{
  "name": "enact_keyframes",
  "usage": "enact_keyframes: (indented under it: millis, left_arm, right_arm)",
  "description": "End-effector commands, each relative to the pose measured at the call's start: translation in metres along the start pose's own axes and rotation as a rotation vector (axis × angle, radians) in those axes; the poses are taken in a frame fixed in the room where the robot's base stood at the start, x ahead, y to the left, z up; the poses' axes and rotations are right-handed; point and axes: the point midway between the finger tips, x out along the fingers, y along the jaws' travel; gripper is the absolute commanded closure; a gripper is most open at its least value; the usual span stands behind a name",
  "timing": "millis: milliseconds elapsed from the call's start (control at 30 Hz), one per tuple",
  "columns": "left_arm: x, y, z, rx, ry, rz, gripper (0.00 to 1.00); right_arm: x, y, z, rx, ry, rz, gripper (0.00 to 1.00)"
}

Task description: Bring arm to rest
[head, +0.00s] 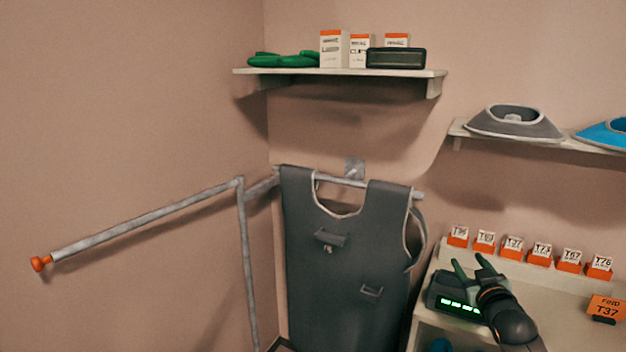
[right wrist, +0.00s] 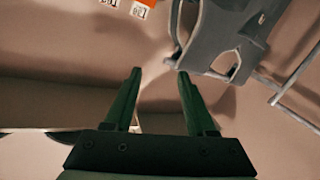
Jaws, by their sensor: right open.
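My right gripper (head: 468,260) is at the lower right of the head view, above the pale desk (head: 560,325). Its two dark green fingers are apart with nothing between them. In the right wrist view the fingers (right wrist: 159,74) are spread and the gap between them is empty. A black device (head: 458,307) with green lights sits on the desk, close beside the gripper and partly covered by my arm; I cannot tell if they touch. My left gripper is not in view.
A grey apron (head: 340,270) hangs from a rail left of the gripper. A metal bar with an orange end (head: 41,263) reaches left. Several orange tag holders (head: 484,241) stand behind the gripper. An orange "FIND T37" sign (head: 606,307) stands right. Shelves (head: 340,72) are above.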

Motion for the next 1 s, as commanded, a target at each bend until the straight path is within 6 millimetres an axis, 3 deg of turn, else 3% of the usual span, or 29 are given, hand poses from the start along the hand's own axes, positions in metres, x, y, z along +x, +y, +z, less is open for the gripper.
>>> enact_keyframes:
  millis: [33,267,467,600,800,900,1000]
  left_arm:
    - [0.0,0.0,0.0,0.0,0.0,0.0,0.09]
    - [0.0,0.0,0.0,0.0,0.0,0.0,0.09]
    - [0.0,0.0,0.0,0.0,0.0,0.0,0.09]
    - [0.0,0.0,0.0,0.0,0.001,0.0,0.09]
    - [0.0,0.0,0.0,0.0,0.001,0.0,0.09]
    - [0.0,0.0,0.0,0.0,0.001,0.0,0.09]
    - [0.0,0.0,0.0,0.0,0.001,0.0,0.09]
  right_arm:
    - [-0.011,-0.021,0.029,-0.006,-0.035,-0.032,0.44]
    - [-0.066,-0.085,0.114,0.004,-0.145,-0.133,0.44]
    - [-0.152,-0.147,0.196,0.042,-0.279,-0.239,0.44]
    - [-0.227,-0.184,0.242,0.085,-0.382,-0.307,0.44]
    - [-0.329,-0.22,0.281,0.153,-0.518,-0.374,0.44]
    - [-0.365,-0.229,0.289,0.18,-0.566,-0.392,0.44]
    - [-0.386,-0.234,0.292,0.196,-0.595,-0.401,0.44]
